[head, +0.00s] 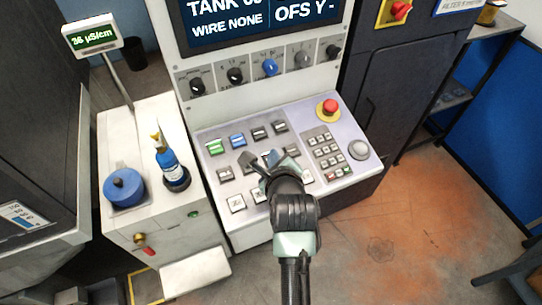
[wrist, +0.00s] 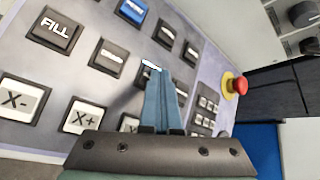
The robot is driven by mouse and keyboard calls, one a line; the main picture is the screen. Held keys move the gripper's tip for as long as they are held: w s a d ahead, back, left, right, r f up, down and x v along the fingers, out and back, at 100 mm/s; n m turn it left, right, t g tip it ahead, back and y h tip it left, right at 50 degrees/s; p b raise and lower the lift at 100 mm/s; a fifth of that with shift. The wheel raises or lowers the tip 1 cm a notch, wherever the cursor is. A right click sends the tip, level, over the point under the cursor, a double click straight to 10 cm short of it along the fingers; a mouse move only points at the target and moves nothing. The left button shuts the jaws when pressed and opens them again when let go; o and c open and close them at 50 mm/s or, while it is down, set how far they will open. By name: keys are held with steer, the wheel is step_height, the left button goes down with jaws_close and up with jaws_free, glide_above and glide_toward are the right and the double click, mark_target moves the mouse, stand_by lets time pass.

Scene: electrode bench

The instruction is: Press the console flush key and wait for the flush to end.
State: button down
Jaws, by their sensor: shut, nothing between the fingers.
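The sloping console (head: 328,127) carries several rows of keys. A dark key reads FILL (wrist: 56,28), and a dark key (wrist: 108,57) beside it has a label too small to read. I cannot tell which key is the flush key. My gripper (head: 268,162) is shut and empty over the middle of the key field. Its fingertips (wrist: 165,75) also show in the wrist view, in front of a key with a pale and reddish label (wrist: 149,66). They partly hide this key, and I cannot tell whether they touch it.
A green key (head: 215,146) and a blue key (head: 237,140) are in the top row. A red emergency button (head: 328,106) stands at the right. The screen (head: 260,16) reads WIRE NONE. A meter (head: 93,36) reads 36 µS/cm. A blue bottle (head: 171,167) stands left.

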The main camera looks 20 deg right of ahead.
steer(key=shift+s+r+p, duration=0.2)
steer(key=shift+r+p, duration=0.55)
steer(key=shift+p, duration=0.2)
steer(key=r+p, duration=0.2)
steer(key=s+r+p, duration=0.1)
steer(key=r+p, duration=0.2)
stand_by(0.6)
stand_by(0.4)
